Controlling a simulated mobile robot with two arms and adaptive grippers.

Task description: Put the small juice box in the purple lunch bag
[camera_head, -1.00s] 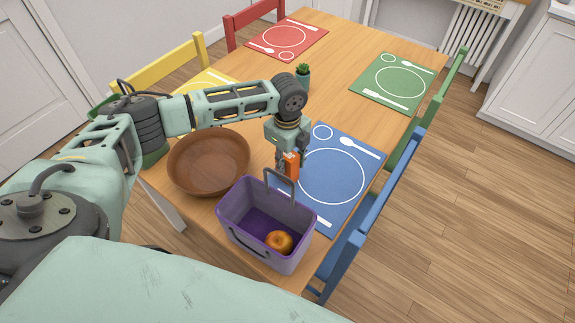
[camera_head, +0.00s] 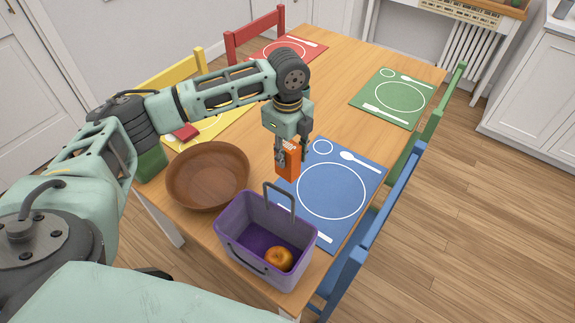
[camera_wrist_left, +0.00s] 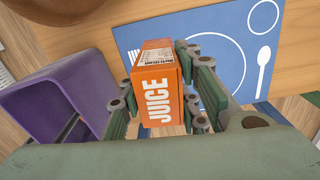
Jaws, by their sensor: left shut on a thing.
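The small orange juice box (camera_head: 289,163) is held upright between the fingers of my left gripper (camera_head: 291,158), above the table beyond the purple lunch bag. In the left wrist view the box (camera_wrist_left: 158,95) shows the word JUICE, with a finger on each side of it. The purple lunch bag (camera_head: 238,203) stands open at the near end of the table, its grey handle up on the far side. A round orange-brown fruit or bun (camera_head: 278,259) lies inside it. The bag (camera_wrist_left: 45,100) shows at the left in the wrist view. My right gripper is not in view.
A brown wooden bowl (camera_head: 208,175) stands left of the bag. A blue placemat (camera_head: 340,215) lies to the right, a green one (camera_head: 397,88) farther back, and yellow (camera_head: 215,125) and red (camera_head: 312,50) ones on the far side. Chairs line the table edges.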

